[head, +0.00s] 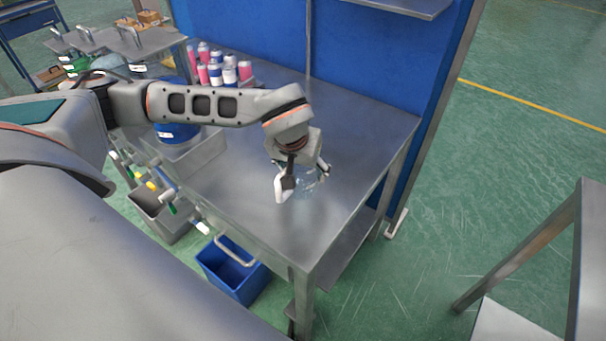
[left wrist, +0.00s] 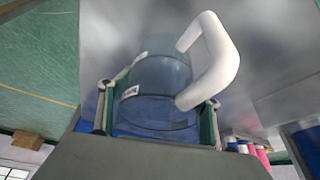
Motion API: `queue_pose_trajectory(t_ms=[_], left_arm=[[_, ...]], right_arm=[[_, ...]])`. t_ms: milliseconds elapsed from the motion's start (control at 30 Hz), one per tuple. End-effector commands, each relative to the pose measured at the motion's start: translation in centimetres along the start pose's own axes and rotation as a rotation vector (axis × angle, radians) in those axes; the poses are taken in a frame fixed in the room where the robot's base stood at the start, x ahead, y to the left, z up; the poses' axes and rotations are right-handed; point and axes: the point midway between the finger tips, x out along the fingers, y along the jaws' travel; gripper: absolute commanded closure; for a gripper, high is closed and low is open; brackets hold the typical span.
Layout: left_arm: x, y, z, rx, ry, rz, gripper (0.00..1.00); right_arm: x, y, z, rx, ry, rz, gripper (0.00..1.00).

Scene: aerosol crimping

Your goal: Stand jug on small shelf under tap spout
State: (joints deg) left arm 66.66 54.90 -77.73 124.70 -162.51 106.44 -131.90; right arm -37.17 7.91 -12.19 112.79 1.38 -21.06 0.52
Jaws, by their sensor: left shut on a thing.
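The clear jug (head: 308,182) with a white handle (head: 280,188) is held over the right part of the steel table. My left gripper (head: 304,172) is shut on it. In the left wrist view the see-through jug (left wrist: 158,90) sits between the two fingers of the gripper (left wrist: 158,112), with its white handle (left wrist: 222,60) sticking out to the upper right. In the head view the gripper hides much of the jug, and I cannot tell whether its base touches the table. I cannot clearly make out the tap spout or the small shelf. My right gripper is not in view.
Pink, white and blue cans (head: 217,66) stand at the back of the steel table (head: 370,135). A blue drum (head: 178,132) stands behind my left arm. Coloured-handled tools hang at the table's left edge, above a grey bin (head: 150,208) and a blue bin (head: 232,275).

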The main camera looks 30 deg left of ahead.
Motion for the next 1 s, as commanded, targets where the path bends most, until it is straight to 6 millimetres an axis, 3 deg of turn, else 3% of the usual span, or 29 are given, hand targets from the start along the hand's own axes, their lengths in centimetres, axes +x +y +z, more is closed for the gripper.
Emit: queue_pose_trajectory(t_ms=[100,467,500,567,1000], left_arm=[[1.42,0.00,0.66,0.000,-0.002,0.000,0.61],[1.71,0.00,0.73,0.000,0.000,0.000,0.61],[1.73,-0.01,0.75,0.000,0.000,0.000,0.34],[1.69,0.00,0.74,0.000,0.000,0.000,0.20],[1.03,0.01,0.52,0.000,0.002,0.001,0.20]], right_arm=[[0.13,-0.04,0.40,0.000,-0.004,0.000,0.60],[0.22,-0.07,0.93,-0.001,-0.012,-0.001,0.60],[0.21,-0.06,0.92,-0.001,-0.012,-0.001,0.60],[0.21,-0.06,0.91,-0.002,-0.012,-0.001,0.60],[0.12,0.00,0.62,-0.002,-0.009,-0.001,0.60]])
